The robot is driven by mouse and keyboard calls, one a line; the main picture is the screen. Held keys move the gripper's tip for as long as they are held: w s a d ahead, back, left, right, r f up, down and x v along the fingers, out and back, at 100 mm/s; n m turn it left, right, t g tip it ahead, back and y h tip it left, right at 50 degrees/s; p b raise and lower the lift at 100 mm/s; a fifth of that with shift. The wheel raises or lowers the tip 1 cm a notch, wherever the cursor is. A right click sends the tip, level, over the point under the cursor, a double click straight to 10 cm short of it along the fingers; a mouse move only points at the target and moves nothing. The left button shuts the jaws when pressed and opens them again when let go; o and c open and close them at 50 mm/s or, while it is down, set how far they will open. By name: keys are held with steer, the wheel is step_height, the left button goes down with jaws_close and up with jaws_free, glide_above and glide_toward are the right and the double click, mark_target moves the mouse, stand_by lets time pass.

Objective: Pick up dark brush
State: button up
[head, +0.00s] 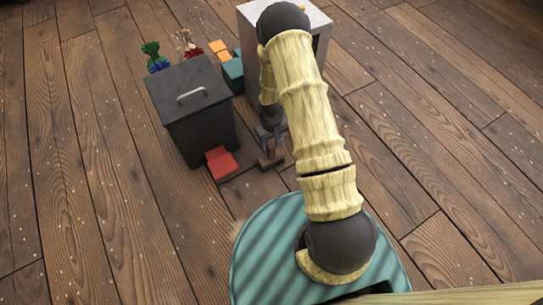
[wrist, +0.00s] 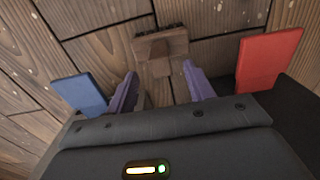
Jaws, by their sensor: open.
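The brush, which I take to be the dark brush, is a brown wooden piece with a darker edge, lying on the floor in the wrist view (wrist: 176,47). In the head view it shows as a small brown shape (head: 271,160) just in front of my gripper (head: 272,137). In the wrist view my gripper (wrist: 159,72) has its two purple fingers apart with nothing held between them. The brush lies beyond the fingertips, roughly in line with the gap. I cannot tell whether they touch it.
A grey cabinet (head: 318,22), teal box (head: 233,73) and orange blocks (head: 219,48) stand behind. Open floor lies left and right.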

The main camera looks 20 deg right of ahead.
mark_target(271, 146)
steer(key=shift+w+f+b, duration=0.1)
steer(key=shift+f+b, duration=1.7)
steer(key=shift+f, duration=0.6)
steer(key=shift+r, duration=0.1)
jaws_close()
